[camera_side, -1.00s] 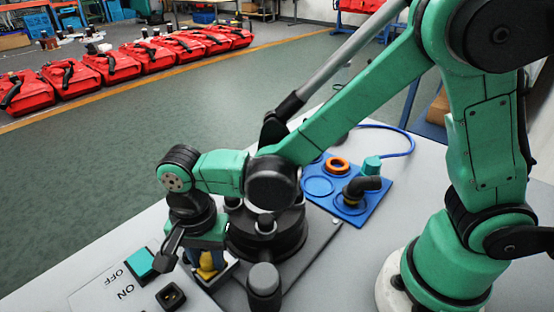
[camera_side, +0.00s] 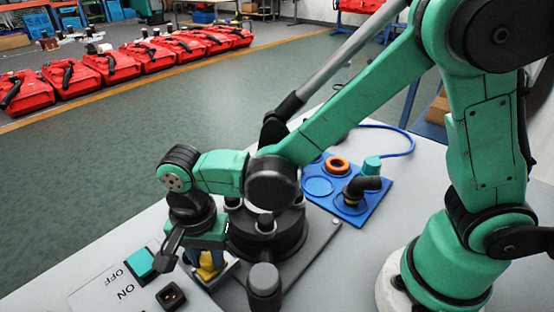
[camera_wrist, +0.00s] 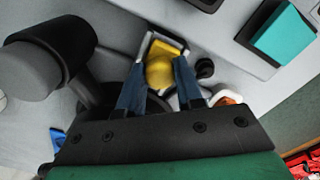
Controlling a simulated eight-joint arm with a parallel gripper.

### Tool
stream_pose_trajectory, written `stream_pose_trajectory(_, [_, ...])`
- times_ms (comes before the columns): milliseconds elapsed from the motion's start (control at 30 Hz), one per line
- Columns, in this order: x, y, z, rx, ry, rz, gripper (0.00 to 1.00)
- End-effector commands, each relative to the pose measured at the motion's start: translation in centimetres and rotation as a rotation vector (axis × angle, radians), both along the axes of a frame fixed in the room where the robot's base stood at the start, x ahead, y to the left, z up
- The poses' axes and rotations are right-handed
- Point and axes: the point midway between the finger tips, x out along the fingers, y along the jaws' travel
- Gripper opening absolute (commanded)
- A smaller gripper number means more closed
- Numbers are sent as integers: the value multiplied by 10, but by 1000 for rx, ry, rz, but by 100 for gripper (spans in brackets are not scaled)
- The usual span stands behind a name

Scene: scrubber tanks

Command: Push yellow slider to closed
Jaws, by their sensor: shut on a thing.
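The yellow slider (camera_wrist: 160,68) shows in the wrist view as a rounded yellow knob with a flat yellow part behind it, inside a pale metal frame (camera_wrist: 147,43). In the side view the yellow slider (camera_side: 208,266) is partly hidden under my gripper. My gripper (camera_wrist: 158,78) points down at it, with one blue finger on each side of the knob, shut on it. In the side view my gripper (camera_side: 205,255) is low over the panel. Whether the slider is at the end of its travel I cannot tell.
A teal ON/OFF switch (camera_side: 140,263) and a black square socket (camera_side: 171,296) lie left of and below the gripper. A black round fixture (camera_side: 290,240) and a dark-grey knob (camera_side: 264,287) stand close on the right. A blue tray (camera_side: 372,205) with fittings lies further back.

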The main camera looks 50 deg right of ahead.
Motion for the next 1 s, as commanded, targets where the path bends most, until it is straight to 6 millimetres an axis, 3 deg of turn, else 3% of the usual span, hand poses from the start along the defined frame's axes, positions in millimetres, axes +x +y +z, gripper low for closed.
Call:
stream_pose_trajectory(367, [0,-1,1,0,0,-1,0])
stream_pose_trajectory(600, [1,-29,1,0,1,-4,0])
stream_pose_trajectory(867, [0,-32,0,-6,2,-2,0])
stream_pose_trajectory(900, [0,-32,0,-8,2,-2,39])
stream_pose_trajectory(1000, [0,-32,0,-5,2,-2,63])
